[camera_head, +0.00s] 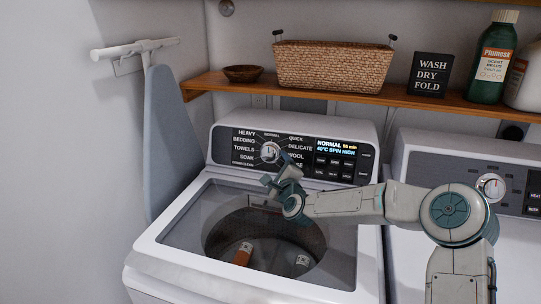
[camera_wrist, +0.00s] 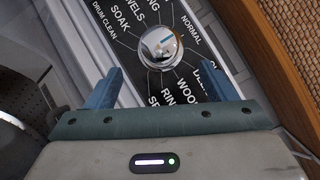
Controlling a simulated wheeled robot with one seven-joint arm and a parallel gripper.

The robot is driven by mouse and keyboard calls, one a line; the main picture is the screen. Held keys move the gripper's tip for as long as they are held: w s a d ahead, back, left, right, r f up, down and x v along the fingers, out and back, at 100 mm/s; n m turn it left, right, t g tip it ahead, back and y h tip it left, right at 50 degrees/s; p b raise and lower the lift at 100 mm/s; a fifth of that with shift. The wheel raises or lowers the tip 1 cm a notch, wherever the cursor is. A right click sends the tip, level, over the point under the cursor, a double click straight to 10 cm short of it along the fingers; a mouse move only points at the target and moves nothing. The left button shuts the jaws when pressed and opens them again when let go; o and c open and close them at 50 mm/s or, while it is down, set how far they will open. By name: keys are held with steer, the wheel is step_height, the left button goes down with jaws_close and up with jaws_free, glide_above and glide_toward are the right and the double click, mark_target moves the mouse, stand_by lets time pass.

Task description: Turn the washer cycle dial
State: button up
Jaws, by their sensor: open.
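The washer (camera_head: 225,187) stands at the left with a black control panel at its back. The round silver cycle dial (camera_head: 270,152) sits on that panel, with cycle names printed around it. In the wrist view the dial (camera_wrist: 161,47) lies just beyond the fingers, between their lines and slightly right of centre. My gripper (camera_head: 277,172) is in front of the panel, just below and right of the dial. In the wrist view my gripper (camera_wrist: 160,85) has its two blue fingers wide apart with nothing between them. The fingers appear apart from the dial.
The washer's open tub (camera_head: 225,235) holds a few items below my arm. A wooden shelf (camera_head: 215,83) with a wicker basket (camera_head: 333,68) runs above the panel. A dryer (camera_head: 430,165) with its own knob stands at the right. An ironing board (camera_head: 170,130) leans at the left.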

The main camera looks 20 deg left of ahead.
mark_target(270, 155)
steer(key=shift+p+x, duration=0.95)
steer(key=shift+x, duration=3.45)
steer(key=shift+c, duration=0.3)
steer(key=c, duration=0.9)
